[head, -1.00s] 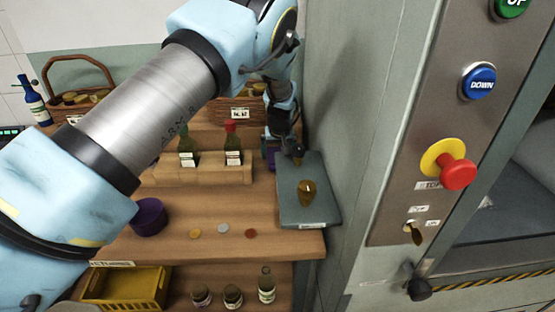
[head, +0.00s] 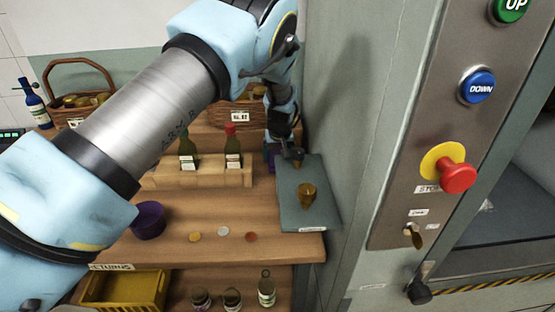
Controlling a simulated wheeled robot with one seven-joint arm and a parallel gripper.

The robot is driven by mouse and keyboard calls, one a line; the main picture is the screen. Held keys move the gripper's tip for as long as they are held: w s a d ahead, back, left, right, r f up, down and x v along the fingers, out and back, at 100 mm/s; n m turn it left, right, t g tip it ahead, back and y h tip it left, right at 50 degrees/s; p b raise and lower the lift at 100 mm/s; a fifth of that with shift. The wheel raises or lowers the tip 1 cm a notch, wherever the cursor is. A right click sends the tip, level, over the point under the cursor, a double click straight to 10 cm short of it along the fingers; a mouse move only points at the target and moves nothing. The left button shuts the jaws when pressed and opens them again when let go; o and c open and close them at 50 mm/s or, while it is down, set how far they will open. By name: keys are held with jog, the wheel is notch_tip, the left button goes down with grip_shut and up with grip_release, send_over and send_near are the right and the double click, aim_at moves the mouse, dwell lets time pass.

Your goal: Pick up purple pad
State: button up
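A dark purple round, thick piece (head: 149,220) lies on the wooden shelf at the left, its left side close to or behind my arm. A second, small purple patch (head: 271,158) shows just left of my gripper; most of it is hidden, so I cannot tell its shape. My gripper (head: 291,153) points down at the back right of the shelf, by the grey tray's far end. Its fingers are small, dark and partly hidden, so I cannot tell whether they are open or touch anything.
A grey tray (head: 324,218) bears a small brown vessel (head: 306,196). Several coin-like discs (head: 223,234) lie at the shelf's front. A wooden rack (head: 205,178) holds bottles. A grey cabinet wall (head: 345,130) closes the right side. A yellow basket (head: 125,288) stands below.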

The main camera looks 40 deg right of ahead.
jog(key=shift+r+p, duration=0.5)
jog(key=shift+p, duration=0.15)
notch_tip(320, 180, up, 10)
jog(key=b, duration=0.5)
jog(key=shift+f, duration=0.25)
